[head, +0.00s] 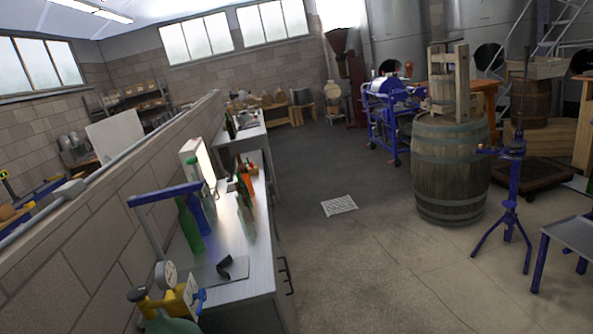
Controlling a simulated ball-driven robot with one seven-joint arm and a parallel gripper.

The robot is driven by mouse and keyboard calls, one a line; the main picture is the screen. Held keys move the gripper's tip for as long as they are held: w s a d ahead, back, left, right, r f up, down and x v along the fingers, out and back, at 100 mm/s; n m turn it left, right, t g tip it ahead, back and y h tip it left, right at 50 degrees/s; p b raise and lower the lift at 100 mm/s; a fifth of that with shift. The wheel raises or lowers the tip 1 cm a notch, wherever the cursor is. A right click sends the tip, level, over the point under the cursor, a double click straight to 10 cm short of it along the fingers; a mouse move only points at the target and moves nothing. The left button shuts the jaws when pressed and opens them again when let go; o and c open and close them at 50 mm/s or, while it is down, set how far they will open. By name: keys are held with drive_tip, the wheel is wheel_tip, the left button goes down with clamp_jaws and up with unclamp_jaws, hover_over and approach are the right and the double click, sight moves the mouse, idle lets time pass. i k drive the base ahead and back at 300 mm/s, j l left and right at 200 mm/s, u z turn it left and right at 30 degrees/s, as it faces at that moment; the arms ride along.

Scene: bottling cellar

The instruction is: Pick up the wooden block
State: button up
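I cannot make out a wooden block in the head view. The near metal-topped counter (252,258) along the low wall holds several bottles, among them a green bottle (189,228) and an orange one (244,188). A small black object (230,266) lies on a flat grey sheet near the counter's front edge. My gripper does not show in this view.
A large wooden barrel (450,175) stands right of centre with a wooden press on top. A blue stand (512,190) and a grey-topped table (575,238) are at the right. A block wall (110,200) runs along the left. The concrete floor around the drain grate (339,205) is clear.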

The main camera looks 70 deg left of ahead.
sight(253, 172)
drive_tip(key=u, duration=2.3)
drive_tip(key=i+l+z, duration=0.85)
drive_tip(key=i+z, duration=0.15)
drive_tip(key=i, duration=0.2)
drive_tip(key=i+l, duration=0.1)
drive_tip(key=i, duration=0.5)
drive_tip(key=i+l+z, duration=0.1)
drive_tip(key=i, duration=0.55)
drive_tip(key=i+j+u, duration=0.2)
drive_tip(key=i+u, duration=0.2)
drive_tip(key=i, duration=0.25)
drive_tip(key=i+u, duration=0.35)
drive_tip(key=i, duration=0.25)
drive_tip(key=i+l+u, duration=0.25)
drive_tip(key=i+u, duration=0.15)
drive_tip(key=i, duration=0.25)
drive_tip(key=i+u, duration=0.2)
drive_tip(key=i, duration=0.4)
drive_tip(key=i+l+u, duration=0.15)
drive_tip(key=i, duration=0.4)
drive_tip(key=i+j+u, duration=0.1)
drive_tip(key=i+u, duration=0.15)
drive_tip(key=u, duration=0.2)
drive_tip(key=i+u, duration=0.25)
drive_tip(key=u, duration=0.2)
drive_tip(key=i+l+u, duration=0.1)
drive_tip(key=i+u, duration=0.15)
drive_tip(key=u, duration=0.25)
